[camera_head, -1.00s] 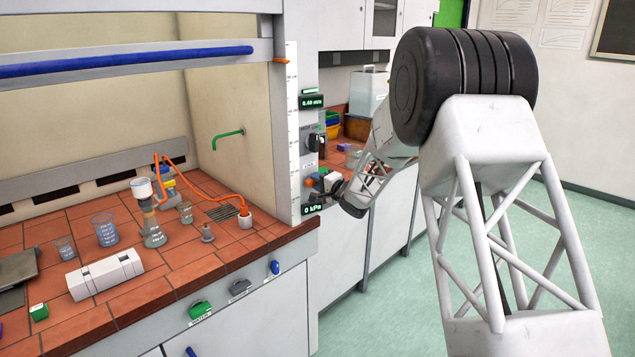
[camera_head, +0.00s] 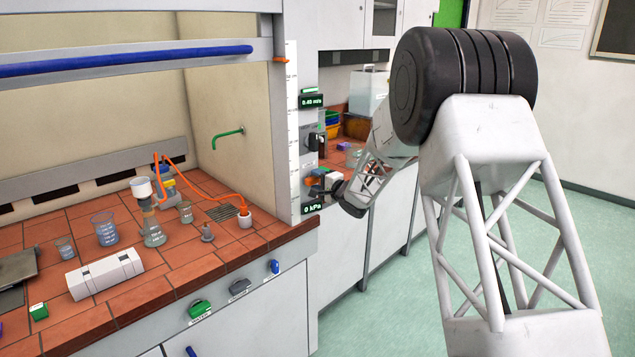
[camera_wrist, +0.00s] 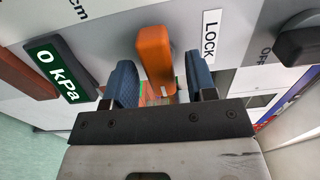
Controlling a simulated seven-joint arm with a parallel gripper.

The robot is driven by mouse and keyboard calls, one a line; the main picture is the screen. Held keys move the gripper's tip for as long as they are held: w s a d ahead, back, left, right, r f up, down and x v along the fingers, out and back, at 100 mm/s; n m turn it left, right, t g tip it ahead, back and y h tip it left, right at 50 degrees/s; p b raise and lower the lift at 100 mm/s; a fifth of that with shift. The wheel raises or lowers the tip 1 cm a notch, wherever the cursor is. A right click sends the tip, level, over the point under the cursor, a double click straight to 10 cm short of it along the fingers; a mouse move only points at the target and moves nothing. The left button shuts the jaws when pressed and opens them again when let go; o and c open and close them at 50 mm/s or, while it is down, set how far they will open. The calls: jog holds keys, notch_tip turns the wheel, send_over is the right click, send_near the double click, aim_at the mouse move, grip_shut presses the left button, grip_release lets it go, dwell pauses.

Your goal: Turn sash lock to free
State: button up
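The sash lock is an orange lever (camera_wrist: 154,52) on the grey panel, right beside the white LOCK label (camera_wrist: 211,37). In the wrist view my gripper (camera_wrist: 162,86) is open, with one blue-padded finger on each side of the lever. Gaps show between the lever and both fingers. In the head view my gripper (camera_head: 324,188) is at the fume hood's side post, low down, and largely covers the lever there. The sash (camera_head: 130,62), with its blue bar, is raised across the hood opening.
The 0 kPa display (camera_wrist: 60,70) is left of my fingers, and a dark knob (camera_wrist: 300,40) marked OFF is to the right. The hood bench (camera_head: 165,290) holds glassware and a white box. A side bench with bins (camera_head: 357,126) stands behind my arm.

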jog(key=shift+d, duration=0.1)
jog(key=v, duration=0.7)
jog(key=shift+s+d, duration=0.25)
jog(key=shift+s, duration=0.05)
jog(key=shift+r, duration=0.1)
dwell(0.4)
jog(key=s+d+r+n+h, duration=0.1)
jog(key=s+d+r+h, duration=0.3)
jog(key=s, duration=0.3)
jog(key=s+d+r+g+h, duration=0.1)
jog(key=s+d+r+h, duration=0.35)
jog(key=s, duration=0.35)
jog(key=s+d+r+n+h, duration=0.1)
jog(key=s+d+r+h, duration=0.3)
jog(key=s, duration=0.3)
jog(key=s+f+n+g, duration=0.1)
jog(key=s+n+g, duration=0.1)
jog(key=s, duration=1.1)
jog(key=s+d+f+n+g, duration=0.1)
jog(key=s+g, duration=0.3)
jog(key=s, duration=1)
jog(key=s+d+f+n+g, duration=0.1)
jog(key=s+f+n+g, duration=0.2)
jog(key=s, duration=1)
jog(key=shift+s+n, duration=0.2)
jog(key=shift+n, duration=0.3)
